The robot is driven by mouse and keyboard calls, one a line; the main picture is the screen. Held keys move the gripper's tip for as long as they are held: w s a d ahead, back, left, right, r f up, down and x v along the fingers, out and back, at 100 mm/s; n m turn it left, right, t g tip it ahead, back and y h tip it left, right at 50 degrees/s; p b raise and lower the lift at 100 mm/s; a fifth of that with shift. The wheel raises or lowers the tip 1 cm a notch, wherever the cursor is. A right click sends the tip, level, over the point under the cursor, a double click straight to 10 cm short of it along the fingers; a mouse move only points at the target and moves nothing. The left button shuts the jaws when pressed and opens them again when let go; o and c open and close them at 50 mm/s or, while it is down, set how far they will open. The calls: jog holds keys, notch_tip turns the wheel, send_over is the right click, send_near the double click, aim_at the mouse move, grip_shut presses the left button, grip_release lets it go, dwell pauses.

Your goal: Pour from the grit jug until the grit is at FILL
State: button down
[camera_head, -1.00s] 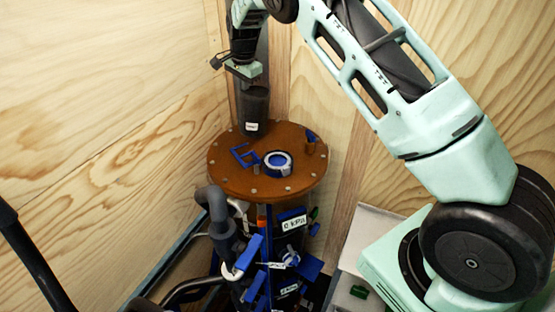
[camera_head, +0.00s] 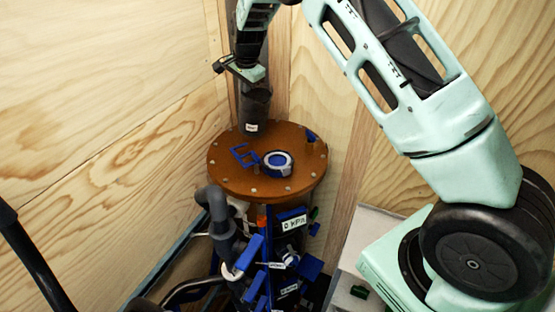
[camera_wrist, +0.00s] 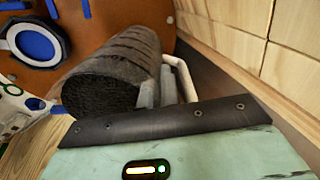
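The dark grit jug (camera_head: 256,108) with a small white label is at the back left of the round orange-brown lid (camera_head: 225,176); I cannot tell if its base touches the lid. In the wrist view the jug (camera_wrist: 128,62) is a ribbed dark cylinder with its end toward me, filled with dark, rough matter. My gripper (camera_head: 245,72) is at the jug's upper part. In the wrist view its grey fingers (camera_wrist: 160,90) are closed at the jug's side by a pale looped handle (camera_wrist: 184,76). No FILL mark is readable.
Grey pipes (camera_head: 222,225) and blue valve handles (camera_head: 250,250) crowd the front. Wooden walls (camera_head: 120,80) stand close behind.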

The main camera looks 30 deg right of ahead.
aim_at(251, 105)
jog(key=shift+s+r+t, duration=0.1)
jog(key=shift+s+t, duration=0.15)
jog(key=shift+t, duration=0.05)
jog(key=shift+s+t, duration=0.35)
jog(key=shift+t, duration=0.05)
jog(key=shift+s+r+t, duration=0.15)
jog(key=shift+s+t, duration=0.95)
jog(key=shift+s, duration=0.15)
dwell(1.1)
jog(key=shift+s+t+b, duration=0.55)
jog(key=shift+t+b, duration=0.35)
jog(key=shift+b, duration=2.5)
jog(key=shift+s+a+f+t+b, duration=0.15)
jog(key=shift+f+t+b, duration=0.25)
jog(key=shift+b, duration=1.45)
jog(key=shift+s+d+f+t+b, duration=0.1)
jog(key=shift+s+f+t+b, duration=0.25)
jog(key=shift+b, duration=1.45)
